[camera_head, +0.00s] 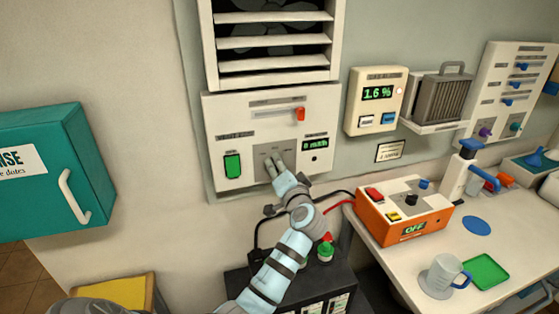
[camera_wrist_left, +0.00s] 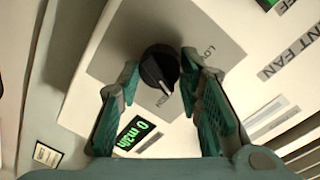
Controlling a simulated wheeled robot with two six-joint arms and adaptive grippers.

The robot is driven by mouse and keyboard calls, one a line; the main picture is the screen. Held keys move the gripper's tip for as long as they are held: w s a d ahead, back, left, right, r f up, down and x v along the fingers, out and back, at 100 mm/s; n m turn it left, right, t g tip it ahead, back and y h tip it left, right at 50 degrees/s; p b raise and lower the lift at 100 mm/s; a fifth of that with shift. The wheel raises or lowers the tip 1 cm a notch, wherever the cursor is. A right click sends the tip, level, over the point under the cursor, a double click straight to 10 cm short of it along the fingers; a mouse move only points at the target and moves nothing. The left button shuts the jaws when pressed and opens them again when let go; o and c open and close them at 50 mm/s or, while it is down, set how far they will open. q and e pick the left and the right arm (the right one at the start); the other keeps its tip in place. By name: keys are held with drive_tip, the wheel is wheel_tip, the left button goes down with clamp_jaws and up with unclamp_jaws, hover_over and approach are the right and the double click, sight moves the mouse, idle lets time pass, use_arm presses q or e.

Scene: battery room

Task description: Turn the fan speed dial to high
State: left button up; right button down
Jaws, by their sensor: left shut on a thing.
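The black fan speed dial (camera_wrist_left: 158,68) sits on a grey plate (camera_head: 263,155) of the white vent fan panel (camera_head: 230,112). In the left wrist view it lies between the fingertips, with LOW printed to its right and HIGH below it. A pale mark shows on its lower part, on the HIGH side, but its exact setting is hard to tell. My left gripper (camera_head: 275,168) is shut on the dial and hides it in the head view. The panel's green display (camera_head: 315,143) seems to read 0. My right gripper is not in view.
A louvred vent (camera_head: 272,45) is above. An orange box (camera_head: 404,212) stands on the table at right. A teal cabinet (camera_head: 50,170) is at left.

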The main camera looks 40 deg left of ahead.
use_arm(q)
drive_tip(key=shift+f+m+g+p, duration=0.1)
drive_tip(key=shift+m+g+p, duration=0.2)
drive_tip(key=shift+m+p, duration=1.65)
drive_tip(key=shift+m+b, duration=0.85)
drive_tip(key=shift+m, duration=0.2)
drive_tip(key=o, duration=1.2)
drive_tip(key=shift+c, duration=0.2)
drive_tip(key=v, duration=0.7)
drive_tip(key=shift+d, duration=0.3)
